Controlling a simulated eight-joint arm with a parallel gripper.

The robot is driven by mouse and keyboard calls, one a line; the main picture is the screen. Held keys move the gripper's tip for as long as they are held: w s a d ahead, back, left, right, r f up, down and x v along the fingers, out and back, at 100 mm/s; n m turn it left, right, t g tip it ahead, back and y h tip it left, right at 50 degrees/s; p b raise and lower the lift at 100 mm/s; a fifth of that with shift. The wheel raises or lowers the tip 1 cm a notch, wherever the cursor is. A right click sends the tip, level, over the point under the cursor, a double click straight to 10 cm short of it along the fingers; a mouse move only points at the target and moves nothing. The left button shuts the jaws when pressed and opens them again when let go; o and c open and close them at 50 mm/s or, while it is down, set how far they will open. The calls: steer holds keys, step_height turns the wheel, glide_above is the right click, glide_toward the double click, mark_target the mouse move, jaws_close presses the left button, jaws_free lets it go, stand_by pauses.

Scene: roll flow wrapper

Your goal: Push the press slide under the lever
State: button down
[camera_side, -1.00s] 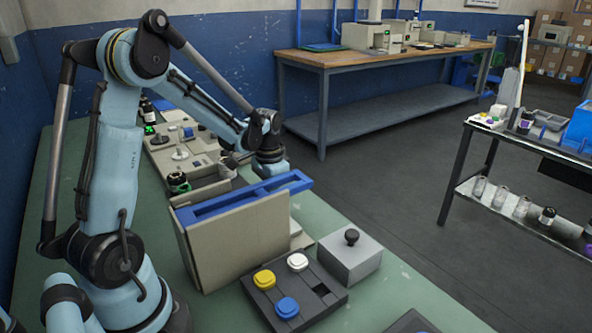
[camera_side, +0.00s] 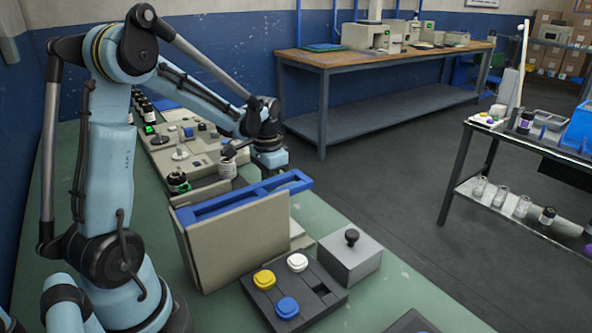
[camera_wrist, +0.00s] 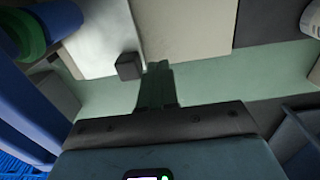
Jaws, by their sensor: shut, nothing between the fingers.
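My gripper (camera_wrist: 158,84) shows in the wrist view as a dark wrist plate with the narrow fingers together and empty. A small dark block (camera_wrist: 128,66) is just left of the fingertips, beside a pale flat panel; I cannot tell whether it belongs to the press slide. In the side view my wrist is behind the blue-topped beige housing (camera_side: 240,240), which hides the fingertips. I cannot clearly make out the press slide or the lever in either view.
A blue bar (camera_wrist: 40,110) runs along the left of the wrist view. In the side view a button panel (camera_side: 325,296) and a grey box with a black knob (camera_side: 348,262) stand in front of the housing.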

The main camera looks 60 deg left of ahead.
steer(key=shift+r, duration=2.7)
